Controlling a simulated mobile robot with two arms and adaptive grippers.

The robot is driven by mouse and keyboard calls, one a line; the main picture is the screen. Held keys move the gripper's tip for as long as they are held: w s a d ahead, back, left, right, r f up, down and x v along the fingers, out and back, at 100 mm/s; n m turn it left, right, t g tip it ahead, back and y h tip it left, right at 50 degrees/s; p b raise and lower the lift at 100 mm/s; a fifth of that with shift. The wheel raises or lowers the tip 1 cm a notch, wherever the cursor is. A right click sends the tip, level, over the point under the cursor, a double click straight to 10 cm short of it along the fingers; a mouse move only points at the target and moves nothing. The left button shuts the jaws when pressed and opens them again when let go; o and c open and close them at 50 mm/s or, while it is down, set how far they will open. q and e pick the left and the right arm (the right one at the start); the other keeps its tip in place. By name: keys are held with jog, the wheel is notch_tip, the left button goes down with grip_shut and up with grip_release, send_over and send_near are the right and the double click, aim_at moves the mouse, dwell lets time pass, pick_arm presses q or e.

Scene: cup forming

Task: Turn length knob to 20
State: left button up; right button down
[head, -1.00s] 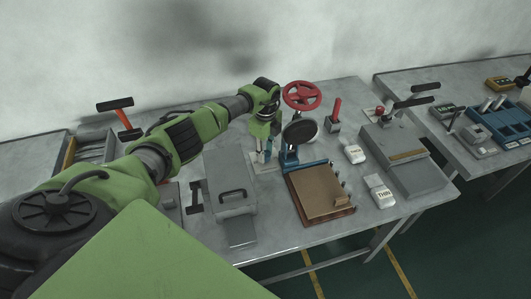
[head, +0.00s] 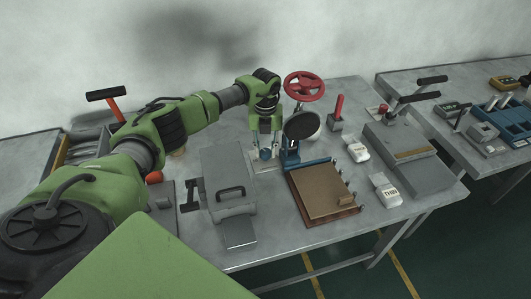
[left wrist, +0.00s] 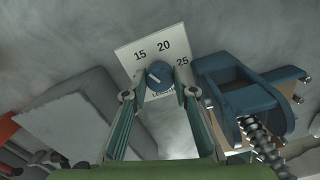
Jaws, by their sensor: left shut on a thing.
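The length knob (left wrist: 159,74) is a small round blue knob on a white dial plate (left wrist: 130,58) marked 15, 20 and 25 in the left wrist view. A pale mark shows on the knob's left side; which number it points to is not clear. In the head view the knob (head: 265,154) sits low on its pale plate. My left gripper (head: 266,150) points down over it, its two fingers on either side. In the left wrist view the left gripper (left wrist: 160,92) is shut on the knob, whose lower label is partly hidden. My right gripper is not in view.
A blue stand with a dark round disc (head: 300,125) is close right of the knob, with a red handwheel (head: 305,87) behind. A grey lidded box (head: 229,180) stands left, a brown board (head: 322,190) front right. Bare table (head: 290,235) lies in front.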

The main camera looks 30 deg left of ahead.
aim_at(265, 151)
pick_arm(q)
jog(key=m+b, duration=0.3)
jog(key=m, duration=0.3)
jog(key=shift+m, duration=0.3)
jog(key=m+b, duration=0.2)
jog(key=m, duration=0.2)
jog(key=shift+m, duration=0.4)
jog(key=shift+r, duration=0.1)
jog(key=o, duration=1.1)
notch_tip(265, 151, up, 12)
